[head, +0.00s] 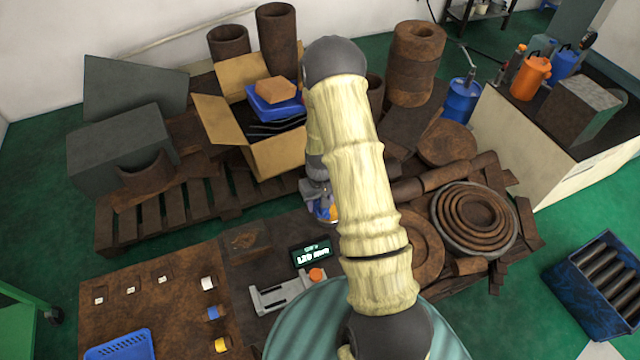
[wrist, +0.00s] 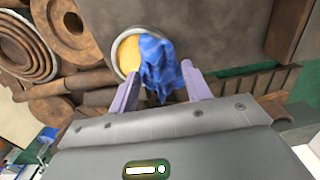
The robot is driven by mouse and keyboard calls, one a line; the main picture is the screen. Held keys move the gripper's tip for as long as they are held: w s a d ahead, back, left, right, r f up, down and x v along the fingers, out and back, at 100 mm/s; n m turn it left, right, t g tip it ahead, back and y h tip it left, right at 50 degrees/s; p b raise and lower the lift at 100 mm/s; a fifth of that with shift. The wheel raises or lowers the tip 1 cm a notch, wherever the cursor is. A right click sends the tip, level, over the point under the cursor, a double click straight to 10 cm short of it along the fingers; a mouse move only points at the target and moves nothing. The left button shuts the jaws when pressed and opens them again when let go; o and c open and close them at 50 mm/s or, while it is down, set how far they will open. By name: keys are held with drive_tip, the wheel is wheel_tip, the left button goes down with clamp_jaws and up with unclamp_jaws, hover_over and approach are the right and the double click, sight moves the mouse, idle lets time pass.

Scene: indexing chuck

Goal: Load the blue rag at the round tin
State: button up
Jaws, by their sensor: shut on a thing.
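The blue rag (wrist: 163,62) is crumpled between the two pale fingers of my gripper (wrist: 162,90) in the wrist view. My gripper is shut on it. The round tin (wrist: 127,52), with a light rim and a yellow-orange inside, lies just beyond the fingers. The rag overlaps the right part of the tin in this view; I cannot tell whether it touches the tin or hangs above it. In the head view my gripper (head: 318,198) is at the back of the brown table, and the rag (head: 321,211) shows as a small blue patch. My arm hides much of that spot.
A small dark display (head: 312,253) and a grey fixture with an orange knob (head: 316,274) stand nearer on the table. A blue basket (head: 122,345) is at the front left. Rusty rings (head: 474,218) and a cardboard box (head: 278,157) lie behind.

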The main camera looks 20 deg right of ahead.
drive_tip(key=shift+w+a, duration=0.1)
drive_tip(key=shift+w, duration=0.05)
drive_tip(key=shift+s+r, duration=0.2)
drive_tip(key=shift+s, duration=0.2)
drive_tip(key=shift+r+p, duration=0.3)
drive_tip(key=shift+p, duration=0.2)
drive_tip(key=d+r+p, duration=0.1)
drive_tip(key=p, duration=0.1)
drive_tip(key=d+r+p, duration=0.1)
drive_tip(key=r+p, duration=0.1)
drive_tip(key=shift+d+r, duration=0.3)
drive_tip(key=shift+d, duration=0.05)
drive_tip(key=shift+w+f, duration=0.1)
drive_tip(key=shift+f, duration=0.1)
drive_tip(key=shift+f+b, duration=2.1)
drive_tip(key=shift+f, duration=0.85)
drive_tip(key=shift+f+b, duration=0.3)
drive_tip(key=shift+f, duration=0.1)
